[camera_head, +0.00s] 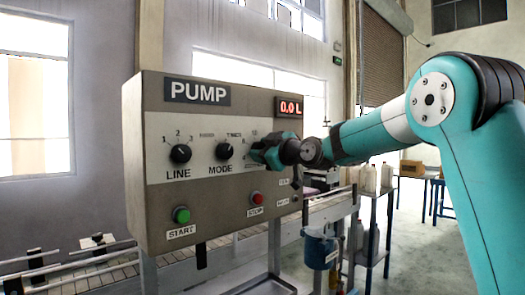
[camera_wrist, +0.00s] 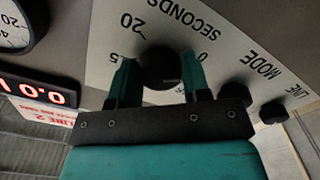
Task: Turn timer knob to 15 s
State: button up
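The grey pump panel (camera_head: 215,215) faces me in the head view. My gripper (camera_head: 262,152) reaches its right side and covers the timer knob there. In the wrist view the dark round timer knob (camera_wrist: 160,67) sits between the two teal fingers of my gripper (camera_wrist: 159,72). The fingers lie close against both sides of the knob, with no clear gap. The knob's pointer is too dark to read, and a finger partly covers the scale.
The MODE knob (camera_head: 224,151) and LINE knob (camera_head: 180,153) stand left of my gripper. Below are a green START button (camera_head: 181,215) and red STOP button (camera_head: 257,198). A conveyor (camera_head: 75,275) runs behind the panel.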

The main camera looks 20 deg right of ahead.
jog(key=shift+m, duration=0.4)
jog(key=shift+m+p, duration=4.1)
jog(key=shift+m, duration=13.4)
jog(key=o, duration=0.9)
